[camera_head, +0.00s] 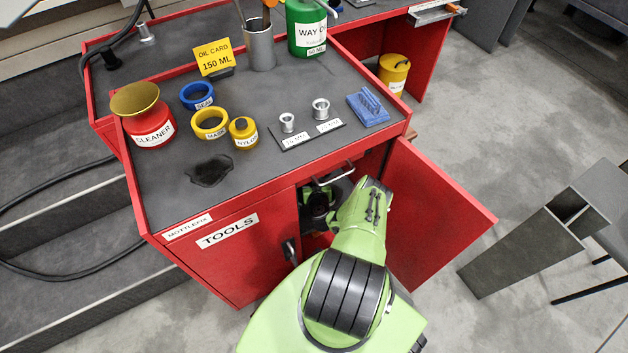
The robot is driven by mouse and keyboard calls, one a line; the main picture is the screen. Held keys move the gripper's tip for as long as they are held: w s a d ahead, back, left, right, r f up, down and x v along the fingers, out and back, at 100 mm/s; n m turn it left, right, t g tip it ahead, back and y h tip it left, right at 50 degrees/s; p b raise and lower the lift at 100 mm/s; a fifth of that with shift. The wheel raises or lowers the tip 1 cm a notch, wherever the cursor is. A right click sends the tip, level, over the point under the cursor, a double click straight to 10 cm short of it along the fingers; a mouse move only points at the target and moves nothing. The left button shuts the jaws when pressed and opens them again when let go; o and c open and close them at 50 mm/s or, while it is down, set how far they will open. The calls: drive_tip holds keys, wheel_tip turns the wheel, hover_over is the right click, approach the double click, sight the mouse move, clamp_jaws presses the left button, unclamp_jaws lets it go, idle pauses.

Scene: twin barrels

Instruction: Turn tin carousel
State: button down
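The red tool cabinet (240,265) has its right-hand door (440,215) swung open. My green arm reaches into the opening under the worktop. A dark part at the arm's end, which looks like my gripper (318,205), shows in the shadowed opening. Its fingertips cannot be made out, so I cannot tell whether it is open or shut, or what it touches. No tin carousel can be made out; the cabinet's inside is mostly hidden by my arm and shadow.
The left door labelled TOOLS is shut, with a dark handle (290,251). The worktop (270,95) holds a red cleaner tin (152,128), tape rolls, small metal sockets and a blue block (368,107). A grey metal stand (530,245) is at right; floor between is clear.

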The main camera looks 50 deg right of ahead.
idle(0.4)
drive_tip(key=c, duration=0.8)
unclamp_jaws()
